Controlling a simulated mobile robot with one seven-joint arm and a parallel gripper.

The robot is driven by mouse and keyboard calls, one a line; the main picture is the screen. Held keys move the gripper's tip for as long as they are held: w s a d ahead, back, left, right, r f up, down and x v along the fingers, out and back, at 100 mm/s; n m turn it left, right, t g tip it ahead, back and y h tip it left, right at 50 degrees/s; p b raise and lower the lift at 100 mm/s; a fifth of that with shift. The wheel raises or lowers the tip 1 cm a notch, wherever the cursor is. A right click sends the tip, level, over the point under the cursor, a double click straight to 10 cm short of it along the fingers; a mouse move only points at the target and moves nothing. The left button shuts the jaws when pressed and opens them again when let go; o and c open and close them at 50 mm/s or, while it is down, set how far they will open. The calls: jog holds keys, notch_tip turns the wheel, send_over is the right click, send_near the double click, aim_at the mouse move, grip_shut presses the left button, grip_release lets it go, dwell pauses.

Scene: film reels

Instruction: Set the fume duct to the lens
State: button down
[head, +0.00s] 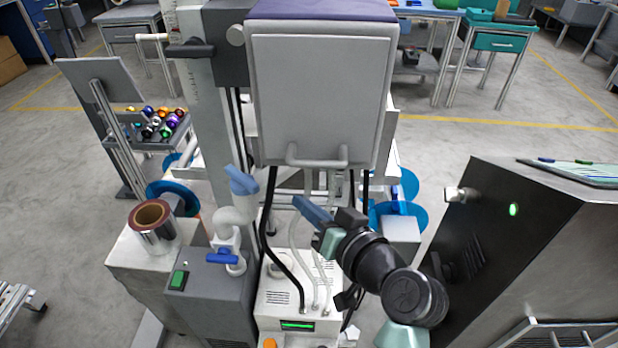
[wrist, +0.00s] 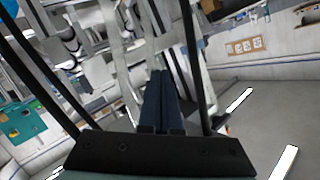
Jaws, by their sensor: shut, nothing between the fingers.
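A white jointed pipe (head: 232,215) with a blue flared nozzle (head: 242,181) and a blue handle (head: 222,257) stands left of centre in the head view; it looks like the fume duct. The nozzle is tilted up to the left. I cannot make out a lens; the large grey housing (head: 320,95) above may hide it. My gripper (head: 299,202) is right of the nozzle, apart from it, below the housing. In the wrist view its blue fingers (wrist: 159,74) are shut together with nothing between them.
Black cables (head: 268,225) hang close to my gripper on its left. A film roll (head: 152,225) stands on the left cabinet. A dark cabinet (head: 500,225) with a green light stands on the right. Blue reels (head: 398,214) lie behind my arm. Open floor lies beyond.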

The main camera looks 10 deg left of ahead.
jog(key=w+d+f+m+t+h, duration=0.1)
jog(key=d+f+m+t+h, duration=0.15)
jog(key=m, duration=0.65)
jog(key=d+f+m+t+h, duration=0.1)
jog(key=m+t+h, duration=0.3)
jog(key=m, duration=0.5)
jog(key=w+a, duration=0.5)
jog(key=w, duration=0.7)
jog(key=shift+f+b, duration=0.2)
jog(key=shift+b, duration=0.25)
